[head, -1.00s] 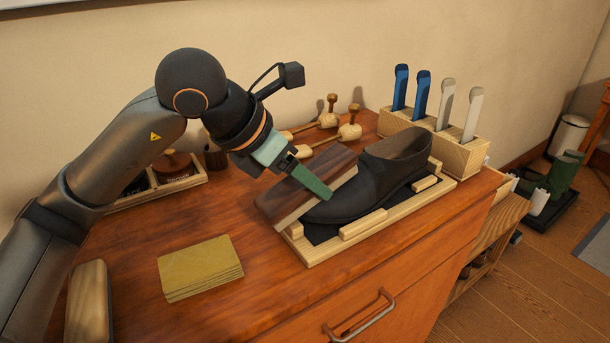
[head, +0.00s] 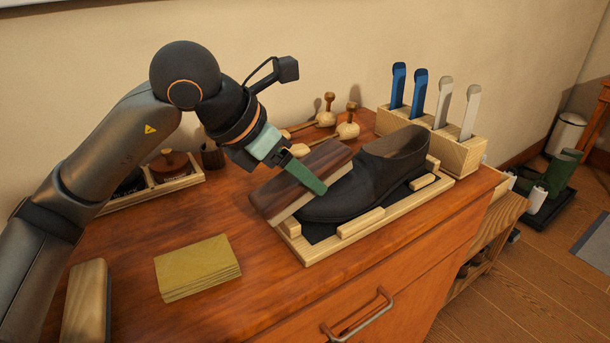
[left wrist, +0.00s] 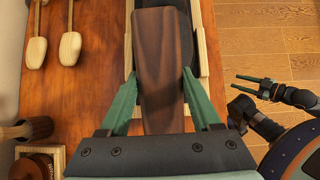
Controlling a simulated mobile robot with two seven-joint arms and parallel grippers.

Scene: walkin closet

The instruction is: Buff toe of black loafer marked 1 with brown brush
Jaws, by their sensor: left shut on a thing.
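The black loafer (head: 375,180) sits in a pale wooden cradle with a dark mat (head: 345,232), its toe towards the left front. No number mark is legible on it. My left gripper (head: 312,180) is shut on the brown brush (head: 290,185), a dark wooden block with a pale bristle edge. The brush is tilted beside and over the toe; whether the bristles touch the leather cannot be told. In the left wrist view the brush (left wrist: 160,70) lies between the green fingers and hides most of the shoe. My right gripper (left wrist: 252,82) is empty, with its fingers apart.
A yellow cloth stack (head: 197,267) and a wooden block (head: 87,300) lie at the left front. A holder (head: 457,150) with blue and pale shoehorns stands behind the heel. Wooden shoe trees (head: 347,130) and a polish tray (head: 180,180) are at the back.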

